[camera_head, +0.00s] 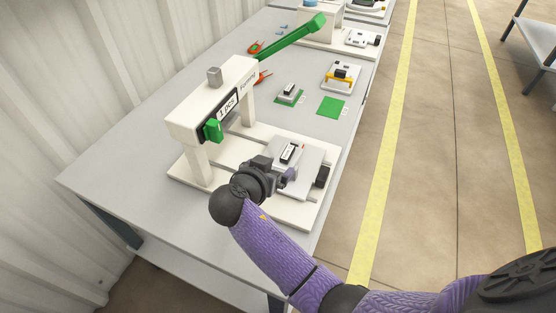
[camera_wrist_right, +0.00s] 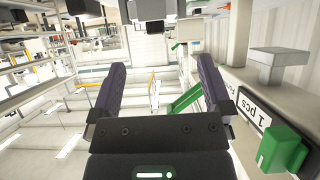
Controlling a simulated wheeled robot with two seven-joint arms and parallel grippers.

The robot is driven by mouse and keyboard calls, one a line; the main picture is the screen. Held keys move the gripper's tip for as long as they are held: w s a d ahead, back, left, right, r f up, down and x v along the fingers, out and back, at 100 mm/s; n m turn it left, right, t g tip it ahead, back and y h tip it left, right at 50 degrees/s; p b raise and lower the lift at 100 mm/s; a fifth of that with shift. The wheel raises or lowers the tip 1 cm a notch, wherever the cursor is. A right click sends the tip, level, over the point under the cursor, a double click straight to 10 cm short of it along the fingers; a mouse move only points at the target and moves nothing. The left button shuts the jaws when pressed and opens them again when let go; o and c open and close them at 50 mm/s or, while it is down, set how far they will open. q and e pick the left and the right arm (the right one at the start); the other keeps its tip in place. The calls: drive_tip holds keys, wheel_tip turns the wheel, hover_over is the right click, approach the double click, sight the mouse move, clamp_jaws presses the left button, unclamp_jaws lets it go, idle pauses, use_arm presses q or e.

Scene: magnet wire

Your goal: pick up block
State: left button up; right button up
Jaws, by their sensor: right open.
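I cannot make out the block in that view. Another small grey block (camera_head: 290,88) sits on a green board farther back. My left gripper is not in view.
A green square (camera_head: 331,106) and a white fixture with a yellow handle (camera_head: 341,77) lie farther back. The table's front left (camera_head: 120,180) is clear.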

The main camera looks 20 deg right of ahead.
sight(286, 154)
drive_tip(key=b+x, duration=0.2)
drive_tip(key=x, duration=0.3)
drive_tip(key=b+x, duration=0.2)
drive_tip(key=x, duration=0.2)
drive_tip(key=shift+d, duration=0.5)
drive_tip(key=shift+w+r, duration=0.1)
drive_tip(key=shift+r, duration=0.05)
drive_tip(key=shift+c, duration=0.4)
drive_tip(key=c, duration=1.2)
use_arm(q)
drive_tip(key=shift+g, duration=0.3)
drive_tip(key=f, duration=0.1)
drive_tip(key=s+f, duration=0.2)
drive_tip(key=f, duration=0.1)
use_arm(e)
clamp_jaws()
